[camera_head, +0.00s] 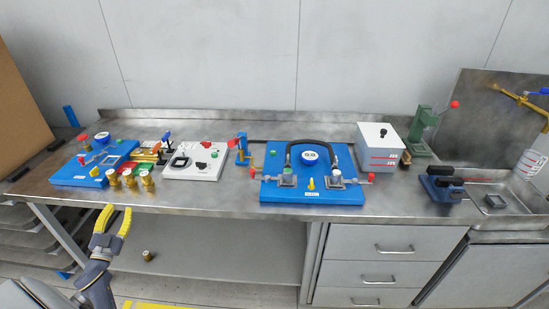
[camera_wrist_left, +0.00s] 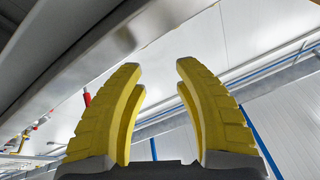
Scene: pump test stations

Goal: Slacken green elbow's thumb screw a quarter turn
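My left gripper (camera_head: 115,215) has yellow fingers and is in front of the bench's front edge, below the left blue board (camera_head: 68,177). The fingers are apart with nothing between them, as the left wrist view also shows (camera_wrist_left: 160,78). Small green parts show on the left board (camera_head: 94,171) and on the right blue board (camera_head: 273,153). At this size I cannot tell which of them is the green elbow, nor make out its thumb screw. The left gripper is clear of both boards. My right gripper is not in view.
Several brass fittings (camera_head: 129,179) stand near the bench's front edge, close to my left gripper. A white control box (camera_head: 207,169) sits between the boards. A grey box (camera_head: 381,145), a green press (camera_head: 420,130) and a sink (camera_head: 509,190) are to the right.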

